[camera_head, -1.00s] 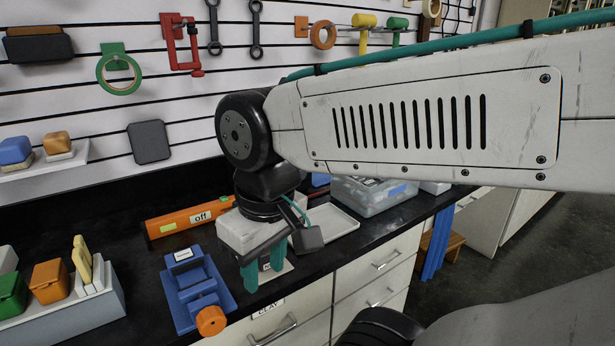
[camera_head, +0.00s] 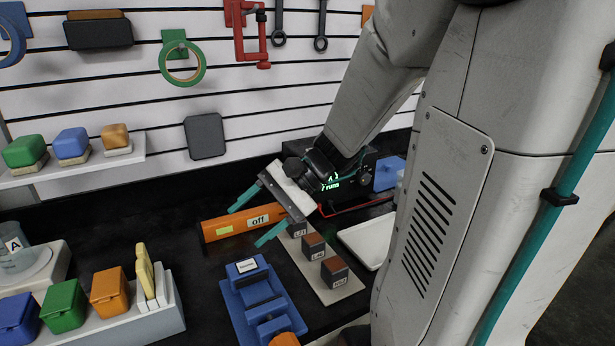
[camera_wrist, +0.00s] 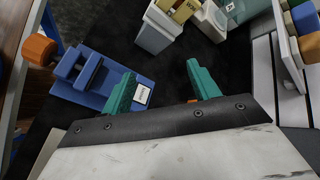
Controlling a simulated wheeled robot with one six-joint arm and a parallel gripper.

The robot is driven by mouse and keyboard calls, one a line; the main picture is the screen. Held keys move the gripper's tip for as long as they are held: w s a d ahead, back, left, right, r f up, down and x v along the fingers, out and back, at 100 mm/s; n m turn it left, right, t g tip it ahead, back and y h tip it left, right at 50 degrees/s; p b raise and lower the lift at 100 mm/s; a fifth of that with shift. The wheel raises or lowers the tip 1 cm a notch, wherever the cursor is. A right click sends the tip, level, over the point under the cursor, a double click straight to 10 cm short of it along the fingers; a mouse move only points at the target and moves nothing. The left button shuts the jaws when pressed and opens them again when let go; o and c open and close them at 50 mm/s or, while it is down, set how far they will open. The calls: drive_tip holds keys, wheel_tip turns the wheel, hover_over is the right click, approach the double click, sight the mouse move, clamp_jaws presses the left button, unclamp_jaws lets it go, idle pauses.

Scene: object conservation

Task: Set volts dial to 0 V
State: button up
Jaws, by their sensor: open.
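My gripper (camera_head: 245,226) is open and empty, its teal fingers spread and pointing down-left near the orange bar marked "off". In the wrist view its two fingers (camera_wrist: 160,75) stand apart over the black bench top. A dark device with glowing green text (camera_head: 330,184) shows behind my gripper's wrist at the back of the bench. My arm hides much of it, and its text is too small to read surely. I cannot make out a volts dial in either view.
The orange bar (camera_head: 228,223) lies behind a blue vise (camera_head: 252,299). Labelled blocks stand on a pale board (camera_head: 322,283) to the right, beside a white tray (camera_head: 368,240). A rack of coloured boxes (camera_head: 150,322) fills the front left.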

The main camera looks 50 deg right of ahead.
drive_tip(key=w+d+f+m+t, duration=0.1)
drive_tip(key=w+d+m+t, duration=0.45)
drive_tip(key=d, duration=0.55)
drive_tip(key=m+t+h, duration=0.7)
drive_tip(key=m+h, duration=0.9)
drive_tip(key=m, duration=0.1)
approach(366, 180)
drive_tip(key=shift+w+d, duration=0.15)
drive_tip(key=shift+w, duration=0.55)
drive_tip(key=shift+w+d, duration=0.2)
drive_tip(key=shift+d, duration=0.05)
drive_tip(key=x, duration=0.7)
drive_tip(key=shift+a, duration=0.1)
drive_tip(key=c, duration=1)
drive_tip(key=shift+o, duration=0.2)
